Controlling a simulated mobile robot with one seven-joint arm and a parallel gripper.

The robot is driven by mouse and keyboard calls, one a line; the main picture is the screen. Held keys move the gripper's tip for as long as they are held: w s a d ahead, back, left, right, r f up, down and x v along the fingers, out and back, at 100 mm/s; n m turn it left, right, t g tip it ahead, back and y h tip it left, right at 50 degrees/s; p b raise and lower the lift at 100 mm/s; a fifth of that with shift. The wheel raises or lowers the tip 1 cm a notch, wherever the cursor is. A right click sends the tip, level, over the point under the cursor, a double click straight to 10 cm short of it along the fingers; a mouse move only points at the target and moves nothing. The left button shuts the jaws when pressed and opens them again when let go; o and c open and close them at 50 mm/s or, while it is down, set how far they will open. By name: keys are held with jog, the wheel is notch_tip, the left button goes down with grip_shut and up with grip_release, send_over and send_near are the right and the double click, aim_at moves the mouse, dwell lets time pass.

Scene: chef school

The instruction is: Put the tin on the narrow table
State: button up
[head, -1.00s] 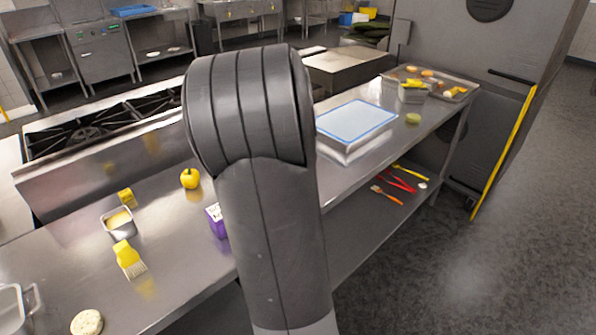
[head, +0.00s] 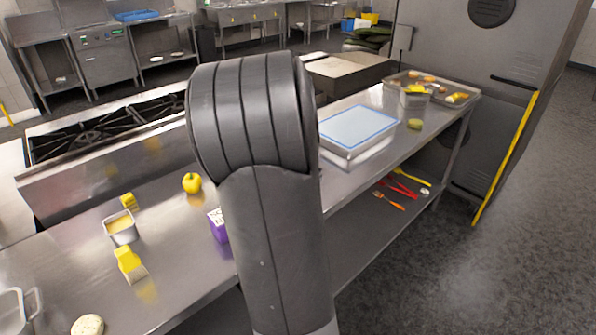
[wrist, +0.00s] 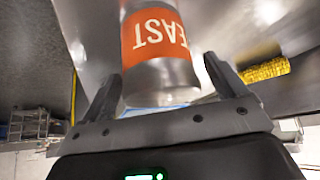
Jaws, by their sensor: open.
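The tin (wrist: 160,72) is a metal can with an orange label whose letters read upside down in the wrist view. It stands between the two fingers of my gripper (wrist: 163,88), which are open on either side of it; a gap shows by the right finger. In the head view my own arm covers the middle, and neither the tin nor my gripper shows there. A long steel table (head: 185,228) runs from the lower left to the upper right of the head view; I cannot tell whether it is the narrow table.
On the steel table are a yellow apple (head: 192,183), a purple box (head: 218,226), a small metal container (head: 121,234), a yellow brush (head: 128,262), a blue-edged white board (head: 357,127) and a food tray (head: 458,92). Utensils lie on the lower shelf. Floor is open at right.

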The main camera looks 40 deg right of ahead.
jog(key=v, duration=1.2)
jog(key=s+a+n+y, duration=0.1)
jog(key=s+a+n, duration=0.2)
jog(key=a, duration=0.7)
jog(key=s+a+r+n+t+y, duration=0.1)
jog(key=s+a+n, duration=0.3)
jog(key=a, duration=0.6)
jog(key=s+a+r+n+y, duration=0.1)
jog(key=s+a+n+y, duration=0.2)
jog(key=s+a, duration=0.4)
jog(key=a+n, duration=0.1)
jog(key=a, duration=0.3)
jog(key=shift+r+t, duration=0.25)
jog(key=shift+t, duration=0.15)
